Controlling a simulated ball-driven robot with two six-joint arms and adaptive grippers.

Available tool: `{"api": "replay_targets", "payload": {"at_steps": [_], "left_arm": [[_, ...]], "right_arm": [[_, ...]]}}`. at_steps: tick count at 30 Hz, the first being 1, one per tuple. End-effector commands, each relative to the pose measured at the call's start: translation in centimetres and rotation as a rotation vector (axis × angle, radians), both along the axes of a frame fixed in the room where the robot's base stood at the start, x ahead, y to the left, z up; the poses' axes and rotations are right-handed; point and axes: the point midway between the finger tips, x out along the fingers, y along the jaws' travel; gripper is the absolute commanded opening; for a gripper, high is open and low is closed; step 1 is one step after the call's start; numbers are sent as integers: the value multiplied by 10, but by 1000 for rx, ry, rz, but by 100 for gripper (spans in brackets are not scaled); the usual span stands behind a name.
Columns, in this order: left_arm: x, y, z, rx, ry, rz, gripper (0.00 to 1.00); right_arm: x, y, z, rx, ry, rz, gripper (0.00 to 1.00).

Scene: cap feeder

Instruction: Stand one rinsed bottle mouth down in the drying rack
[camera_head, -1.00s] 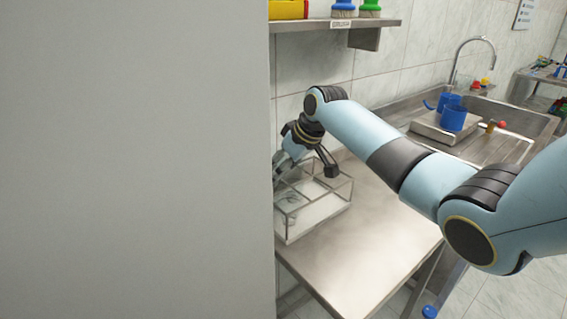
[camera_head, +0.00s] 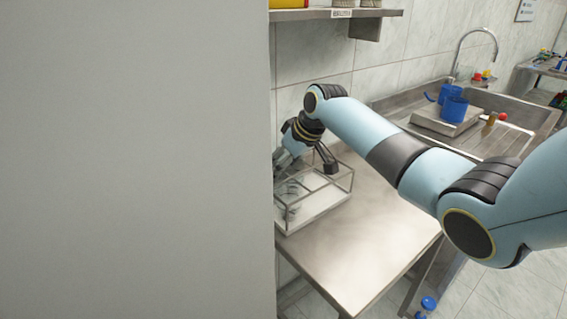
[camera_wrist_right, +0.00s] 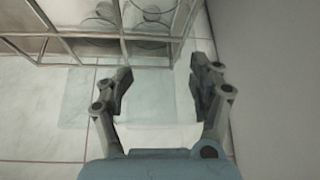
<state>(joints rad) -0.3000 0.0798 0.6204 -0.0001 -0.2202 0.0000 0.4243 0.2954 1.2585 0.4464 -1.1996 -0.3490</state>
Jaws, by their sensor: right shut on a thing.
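The drying rack (camera_head: 343,181) is a thin-framed wire rack with a pale base on the steel table, beside the big grey panel edge. It also shows at the top of the right wrist view (camera_wrist_right: 111,61), with see-through round shapes inside, likely clear bottles. My right gripper (camera_head: 280,166) reaches down at the rack's back left side, its tips partly hidden. In the right wrist view my right gripper (camera_wrist_right: 157,83) has its fingers closed around a faint see-through thing, likely the clear bottle (camera_wrist_right: 155,106). Its outline and mouth are hard to make out. My left gripper is not in view.
A large grey panel (camera_head: 135,160) fills the left of the head view. The steel table (camera_head: 355,240) is bare right of the rack. Blue cups (camera_head: 453,110) stand on a low platform by the sink (camera_head: 520,117). A shelf (camera_head: 325,14) hangs above.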

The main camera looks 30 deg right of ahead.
Motion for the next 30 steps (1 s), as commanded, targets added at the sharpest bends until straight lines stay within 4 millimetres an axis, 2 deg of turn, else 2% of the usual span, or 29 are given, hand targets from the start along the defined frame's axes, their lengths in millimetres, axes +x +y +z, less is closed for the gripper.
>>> {"api": "replay_targets", "payload": {"at_steps": [3, 4, 9, 12, 22, 26, 30], "left_arm": [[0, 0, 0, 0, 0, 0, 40], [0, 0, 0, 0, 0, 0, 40], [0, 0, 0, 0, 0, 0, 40], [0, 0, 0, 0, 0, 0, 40], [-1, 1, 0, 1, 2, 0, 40], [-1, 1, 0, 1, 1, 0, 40], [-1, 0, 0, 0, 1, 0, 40]], "right_arm": [[0, 0, 0, 0, 0, 0, 42], [0, 0, 0, 0, 0, 0, 65], [0, 0, 0, 0, -1, 0, 87], [0, 0, 0, 0, -1, 0, 97], [-2, -1, 4, 0, -2, -1, 97], [-10, -4, 19, -3, -5, 0, 97], [-25, -8, 46, -3, -4, 1, 97]]}}
